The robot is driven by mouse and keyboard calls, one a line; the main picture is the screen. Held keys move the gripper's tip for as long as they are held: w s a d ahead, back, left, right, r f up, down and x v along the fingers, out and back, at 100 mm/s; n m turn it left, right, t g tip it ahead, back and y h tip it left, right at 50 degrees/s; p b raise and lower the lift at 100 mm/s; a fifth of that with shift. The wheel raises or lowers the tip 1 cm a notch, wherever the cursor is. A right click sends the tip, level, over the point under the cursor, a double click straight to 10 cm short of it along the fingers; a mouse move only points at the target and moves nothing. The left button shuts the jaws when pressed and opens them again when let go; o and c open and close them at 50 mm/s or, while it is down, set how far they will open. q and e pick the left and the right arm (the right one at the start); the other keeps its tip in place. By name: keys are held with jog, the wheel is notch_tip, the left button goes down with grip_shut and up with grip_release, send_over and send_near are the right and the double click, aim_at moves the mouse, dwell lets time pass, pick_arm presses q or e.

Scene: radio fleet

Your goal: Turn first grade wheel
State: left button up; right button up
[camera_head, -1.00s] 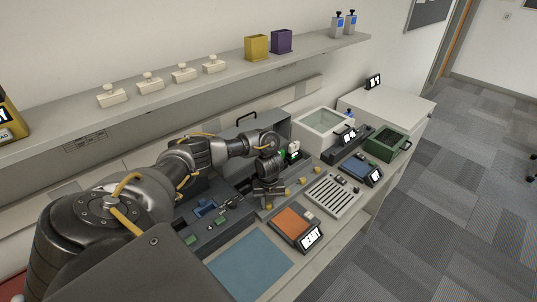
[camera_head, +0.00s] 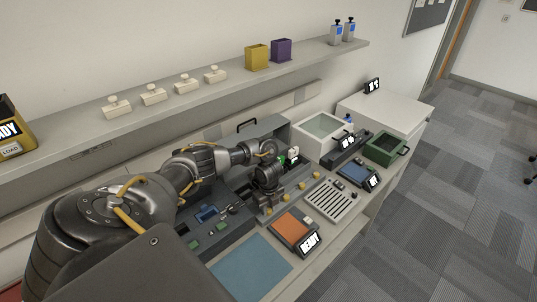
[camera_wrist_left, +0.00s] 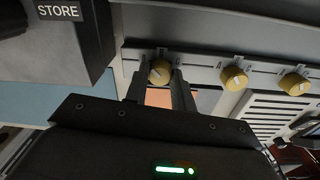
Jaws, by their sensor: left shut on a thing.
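Several yellow grade wheels stand in a row on a light grey strip. In the left wrist view, one wheel (camera_wrist_left: 160,70) sits between the two fingers of my left gripper (camera_wrist_left: 163,88), which is shut on it. A pale pointer line shows on its face. A second wheel (camera_wrist_left: 233,78) and a third wheel (camera_wrist_left: 295,84) are free to its right. In the head view, my left gripper (camera_head: 268,207) points down at the near-left end of the row, and free wheels (camera_head: 301,186) show beyond it. The gripped wheel is mostly hidden there. My right gripper is not in view.
An orange pad with a READY display (camera_head: 309,243) lies in front of the row. A slotted grey tray (camera_head: 333,200) and a blue-topped device (camera_head: 357,172) are to the right. A block labelled STORE (camera_wrist_left: 62,12) stands close by the gripper in the wrist view.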

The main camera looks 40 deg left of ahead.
aim_at(269, 209)
pick_arm(q)
jog(key=o, duration=1)
jog(key=shift+r, duration=0.3)
notch_tip(269, 209, up, 10)
jog(key=p, duration=0.1)
